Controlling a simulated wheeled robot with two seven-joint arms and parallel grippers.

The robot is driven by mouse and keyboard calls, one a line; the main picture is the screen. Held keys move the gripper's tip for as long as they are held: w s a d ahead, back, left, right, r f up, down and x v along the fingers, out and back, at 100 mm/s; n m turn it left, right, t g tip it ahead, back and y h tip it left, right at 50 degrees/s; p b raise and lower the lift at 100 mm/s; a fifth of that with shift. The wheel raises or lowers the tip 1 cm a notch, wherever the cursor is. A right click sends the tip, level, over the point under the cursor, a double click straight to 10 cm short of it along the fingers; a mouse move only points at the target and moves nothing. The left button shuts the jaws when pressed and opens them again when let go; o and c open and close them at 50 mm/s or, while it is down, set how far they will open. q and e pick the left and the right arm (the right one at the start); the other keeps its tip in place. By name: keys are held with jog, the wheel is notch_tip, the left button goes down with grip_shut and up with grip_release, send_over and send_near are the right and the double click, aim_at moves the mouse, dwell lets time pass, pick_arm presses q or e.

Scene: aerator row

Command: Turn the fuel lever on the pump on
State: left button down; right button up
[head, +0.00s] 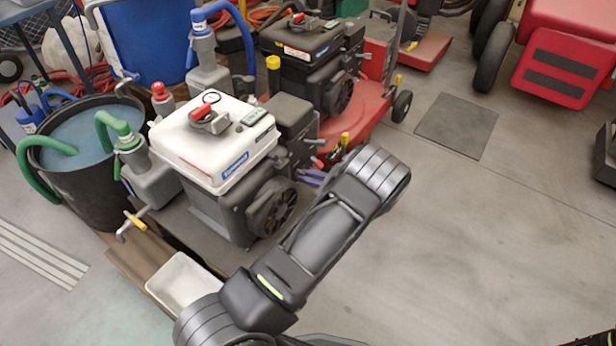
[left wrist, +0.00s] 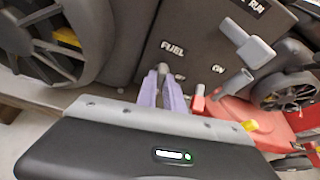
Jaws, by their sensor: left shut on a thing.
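The pump (head: 215,140) with a white tank and red cap stands left of centre in the head view. Its dark side panel (left wrist: 200,35) fills the top of the left wrist view, with a "FUEL" label and an "ON" label to its right. My left gripper (head: 312,178) has purple fingers at this panel. In the left wrist view the fingers (left wrist: 163,85) are shut on the small grey fuel lever (left wrist: 163,68), just below "FUEL". Most of the lever is hidden between them, so its angle is unclear. My right gripper is not in view.
A grey lever (left wrist: 255,52) and a red-tipped part (left wrist: 198,98) sit right of the fuel lever. A second dark engine (head: 310,50) and a red wheeled machine (head: 355,110) stand close behind. A black bucket (head: 85,150) is at left.

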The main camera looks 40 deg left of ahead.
pick_arm(q)
jog(key=shift+m+g, duration=0.5)
jog(key=shift+m, duration=0.2)
jog(key=c, duration=1.5)
grip_release()
jog(key=shift+w, duration=0.1)
jog(key=shift+o, duration=0.2)
jog(key=p+v, duration=0.1)
jog(key=v, duration=0.6)
jog(key=shift+d+p, duration=0.35)
